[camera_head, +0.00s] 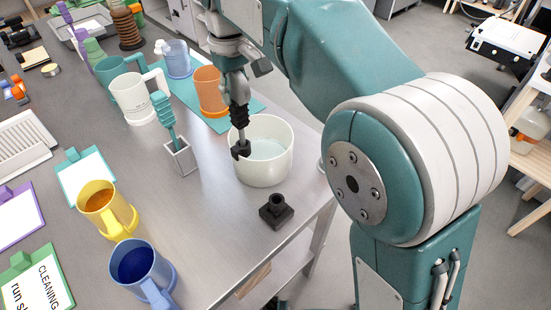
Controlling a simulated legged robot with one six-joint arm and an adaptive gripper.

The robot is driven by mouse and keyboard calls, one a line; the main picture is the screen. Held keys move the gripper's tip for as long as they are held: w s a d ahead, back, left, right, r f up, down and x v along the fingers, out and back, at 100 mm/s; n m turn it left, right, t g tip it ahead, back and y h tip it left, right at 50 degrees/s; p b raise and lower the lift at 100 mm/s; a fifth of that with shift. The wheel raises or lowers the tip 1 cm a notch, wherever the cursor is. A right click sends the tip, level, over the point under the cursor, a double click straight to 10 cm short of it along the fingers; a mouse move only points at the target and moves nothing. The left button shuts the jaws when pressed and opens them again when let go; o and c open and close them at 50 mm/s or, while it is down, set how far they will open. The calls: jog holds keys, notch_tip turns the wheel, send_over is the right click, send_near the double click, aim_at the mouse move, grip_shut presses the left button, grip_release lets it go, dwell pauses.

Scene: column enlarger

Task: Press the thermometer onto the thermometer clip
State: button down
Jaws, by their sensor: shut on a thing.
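A white round pot (276,178) with pale liquid stands near the table's right edge. A small black clip (240,150) sits at the left of its rim. My gripper (239,115) points down just above the clip and is shut on what looks like the thermometer. The thermometer is mostly hidden by the dark fingers; only a thin stretch (242,134) seems to show between fingers and clip. I cannot tell whether it touches the clip or is seated in it.
A black block with a socket (276,210) stands in front of the pot. Yellow (106,208), blue (140,268), white (138,100) and orange (209,94) mugs stand around. Bare table lies between.

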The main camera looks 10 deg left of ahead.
aim_at(237, 108)
jog(key=shift+f, duration=2.1)
dwell(0.4)
jog(key=shift+c, duration=1.3)
grip_release()
jog(key=shift+r, duration=0.15)
jog(key=shift+w+r, duration=0.1)
jog(key=shift+r, duration=3.75)
jog(key=shift+w+a+r, duration=0.1)
jog(key=shift+w+r, duration=0.05)
jog(key=shift+r, duration=3.5)
